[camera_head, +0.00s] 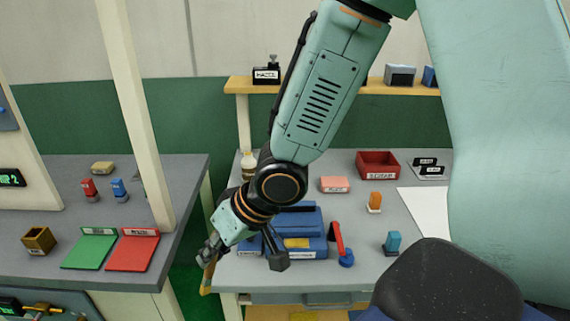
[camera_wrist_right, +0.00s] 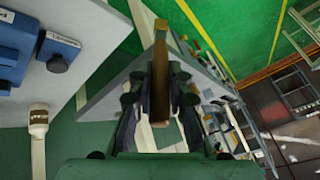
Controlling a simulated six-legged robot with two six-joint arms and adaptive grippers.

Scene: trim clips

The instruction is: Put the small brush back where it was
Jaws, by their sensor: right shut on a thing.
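My right gripper (camera_head: 211,252) is shut on a slim brown wooden thing, which I take to be the small brush (camera_head: 207,278). It is held in the air just off the left front corner of the right-hand bench. In the right wrist view the brush (camera_wrist_right: 160,75) stands upright between the two dark fingers of the gripper (camera_wrist_right: 158,105). Its bristles cannot be made out. My left gripper is not in view.
The grey right-hand bench (camera_head: 330,285) holds a blue case (camera_head: 307,222), a red-handled tool (camera_head: 337,238), a dark red bin (camera_head: 378,164) and a cream bottle (camera_head: 249,165). A gap separates it from the left bench (camera_head: 185,180), with green (camera_head: 90,249) and red mats (camera_head: 133,251).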

